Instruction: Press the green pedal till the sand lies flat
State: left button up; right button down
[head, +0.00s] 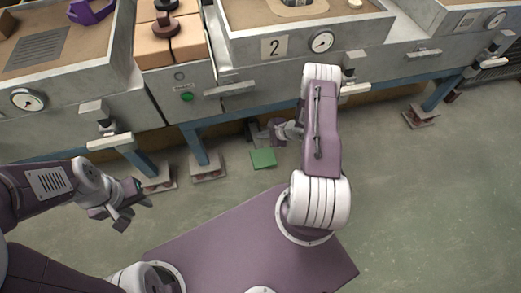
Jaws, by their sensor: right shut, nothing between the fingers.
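The green pedal (263,158) is a flat green plate low under the bench, below the bay marked 2. My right arm reaches down over the bench front. My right gripper (270,132) is small in view, shut and empty, just above the pedal in the picture; its height over the floor is hard to tell. The sand (245,13) fills the bay marked 2 at the top edge, with a paler patch on it; the frame cuts it off. My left gripper (131,212) hangs empty, fingers apart, at the left above the floor.
A grey metal bench with blue legs (197,145) on pad feet crosses the view. It bears gauges (321,42), handles and a green button (187,97). Orange blocks (152,46) and a purple ring (91,10) are on top. Floor (430,200) at right is clear.

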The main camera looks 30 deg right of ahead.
aim_at(263, 150)
jog(key=f+b, duration=0.2)
jog(key=f, duration=0.1)
jog(key=f+b, duration=0.3)
jog(key=shift+s+f, duration=0.2)
jog(key=shift+f, duration=0.3)
dwell(1.4)
jog(key=shift+f, duration=0.4)
jog(key=shift+s+a+f+b, duration=0.1)
jog(key=shift+s+f+b, duration=0.1)
jog(key=shift+f+b, duration=1.65)
dwell(1.5)
jog(key=shift+s+a+f+b, duration=0.1)
jog(key=shift+s+f+b, duration=0.15)
jog(key=shift+f, duration=0.55)
dwell(0.6)
